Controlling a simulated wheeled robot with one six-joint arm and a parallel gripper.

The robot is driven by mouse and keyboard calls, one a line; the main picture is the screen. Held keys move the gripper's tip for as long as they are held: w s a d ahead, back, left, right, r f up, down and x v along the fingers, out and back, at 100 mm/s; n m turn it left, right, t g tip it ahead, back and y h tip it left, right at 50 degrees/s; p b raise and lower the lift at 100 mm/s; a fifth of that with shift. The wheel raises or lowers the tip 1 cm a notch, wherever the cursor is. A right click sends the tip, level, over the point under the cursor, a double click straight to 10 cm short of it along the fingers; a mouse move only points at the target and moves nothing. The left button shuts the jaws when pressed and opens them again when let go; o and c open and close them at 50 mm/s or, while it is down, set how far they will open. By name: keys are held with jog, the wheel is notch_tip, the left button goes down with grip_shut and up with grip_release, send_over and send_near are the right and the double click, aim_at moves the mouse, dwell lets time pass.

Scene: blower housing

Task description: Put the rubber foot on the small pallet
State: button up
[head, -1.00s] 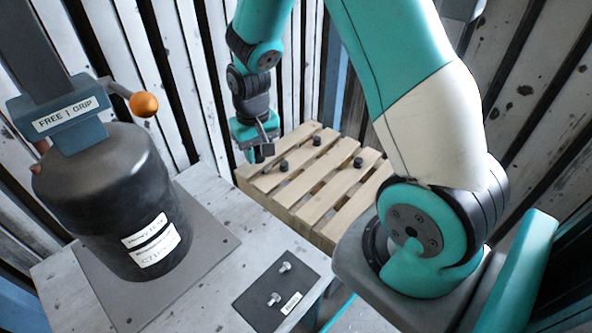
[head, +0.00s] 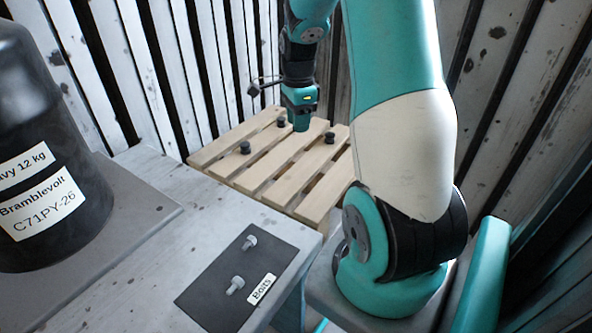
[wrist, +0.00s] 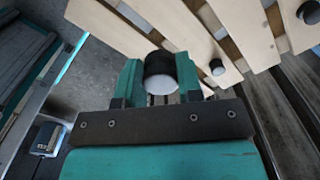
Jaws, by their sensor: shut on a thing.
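The small pallet (head: 270,165) is made of pale wooden slats and stands low beyond the bench. Three dark rubber feet stand on it: one at the back (head: 281,121), one at the left (head: 245,147) and one at the right (head: 330,137). My gripper (head: 299,122) points down over the back part of the pallet. In the wrist view, its teal fingers (wrist: 158,78) are shut on a black rubber foot with a pale end face (wrist: 160,68). The pallet slats (wrist: 120,30) lie behind that foot. The head view does not show the held foot clearly.
A grey bench (head: 150,290) with a dark bolts mat (head: 215,290) and two bolts is at the front. A large black labelled cylinder (head: 45,150) stands on its left. Slatted walls (head: 190,60) close in behind the pallet. Bare slats show between the feet.

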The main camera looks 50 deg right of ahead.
aim_at(298, 173)
notch_tip(298, 173, down, 14)
jog(key=b, duration=0.6)
jog(key=shift+f, duration=0.1)
jog(key=o, duration=0.9)
